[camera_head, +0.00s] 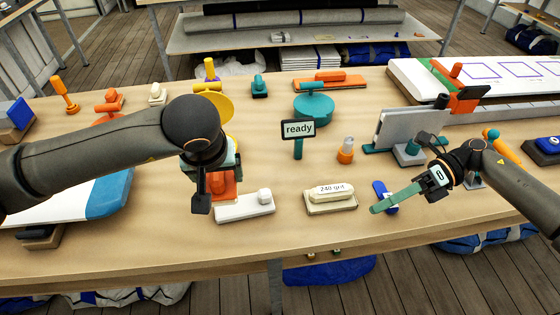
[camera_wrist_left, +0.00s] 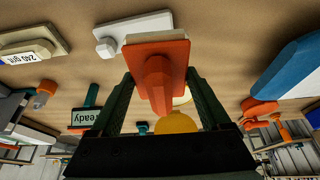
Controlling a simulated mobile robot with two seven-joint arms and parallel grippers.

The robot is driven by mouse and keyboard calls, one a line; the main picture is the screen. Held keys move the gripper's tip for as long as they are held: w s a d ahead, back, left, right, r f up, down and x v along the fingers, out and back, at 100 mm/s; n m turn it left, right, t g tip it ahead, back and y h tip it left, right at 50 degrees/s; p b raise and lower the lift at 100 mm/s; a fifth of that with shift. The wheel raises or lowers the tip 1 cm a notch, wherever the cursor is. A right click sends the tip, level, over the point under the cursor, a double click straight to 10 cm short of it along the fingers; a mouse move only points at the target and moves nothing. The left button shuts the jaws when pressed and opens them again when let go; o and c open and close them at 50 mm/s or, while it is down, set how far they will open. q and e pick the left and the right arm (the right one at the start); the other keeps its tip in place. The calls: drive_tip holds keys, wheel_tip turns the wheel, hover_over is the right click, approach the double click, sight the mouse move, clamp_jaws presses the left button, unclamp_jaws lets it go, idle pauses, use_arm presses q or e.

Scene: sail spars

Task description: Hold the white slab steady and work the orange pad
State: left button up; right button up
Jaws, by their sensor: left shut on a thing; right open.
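The orange pad (camera_head: 222,188) has a raised grip. My left gripper (camera_head: 212,192) is shut on that grip; the pad also shows between the fingers in the left wrist view (camera_wrist_left: 157,62). The pad is beside a small white block with a round knob (camera_head: 245,207); I cannot tell whether they touch. The white slab (camera_head: 62,207), with a blue end, lies at the left, partly hidden by my left arm. Its blue end shows at the right of the left wrist view (camera_wrist_left: 292,68). My right gripper (camera_head: 394,199) is open and empty, over the blue strip, far from the slab.
A "240 grit" block (camera_head: 331,199) and a "ready" sign (camera_head: 298,130) stand mid-table. A blue strip (camera_head: 387,190) lies under the right fingers. A grey upright plate (camera_head: 408,127) and a long white board (camera_head: 490,78) are at the right. The front strip of table is clear.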

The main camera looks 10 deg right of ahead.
drive_tip(key=w+a+r+n+h, duration=0.1)
drive_tip(key=w+a+n, duration=0.15)
drive_tip(key=a, duration=0.25)
drive_tip(key=w+a+r+n+g+h, duration=0.1)
drive_tip(key=a+r+n+h, duration=0.15)
drive_tip(key=a, duration=0.25)
drive_tip(key=w+a+r+n+h, duration=0.1)
drive_tip(key=a+n, duration=0.2)
drive_tip(key=a, duration=0.2)
drive_tip(key=n+t+h, duration=0.3)
drive_tip(key=n+h, duration=0.2)
approach(267, 191)
wheel_tip(267, 191, down, 2)
drive_tip(key=x, duration=0.7)
drive_tip(key=shift+a, duration=0.45)
clamp_jaws()
drive_tip(key=shift+f, duration=0.1)
drive_tip(key=shift+f, duration=0.1)
idle(0.7)
drive_tip(key=shift+o, duration=0.7)
unclamp_jaws()
drive_tip(key=shift+c, duration=0.2)
